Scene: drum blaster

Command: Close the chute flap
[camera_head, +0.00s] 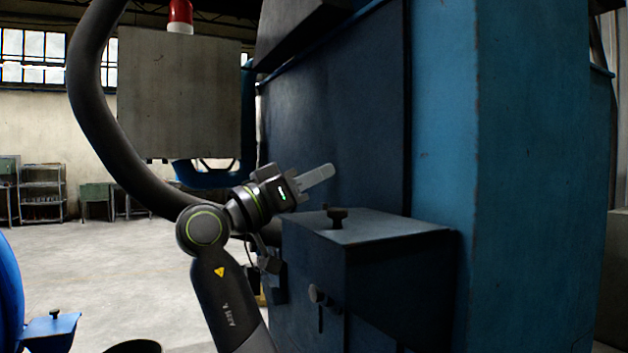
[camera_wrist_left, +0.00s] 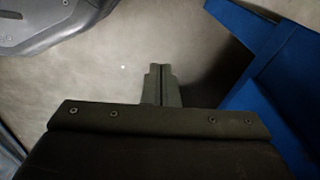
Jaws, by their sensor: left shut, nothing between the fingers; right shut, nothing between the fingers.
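A dark blue box (camera_head: 400,280) juts from the front of the big blue machine. Its flat top panel (camera_head: 385,230) lies level and carries a small black knob (camera_head: 337,215). Which panel is the chute flap I cannot tell for sure. My right gripper (camera_head: 328,171) is shut and empty, above and behind the knob's left side in the picture, apart from the knob. My left gripper (camera_wrist_left: 162,70) is shut and empty in the left wrist view, over the floor and left of a blue panel (camera_wrist_left: 285,70). It does not show in the head view.
The blue machine (camera_head: 540,180) fills the right side. A thick black hose (camera_head: 110,140) arcs at the left, before a grey cabinet (camera_head: 180,95). A small blue ledge with a knob (camera_head: 50,328) shows at lower left. Open floor (camera_head: 90,255) lies left of my right arm.

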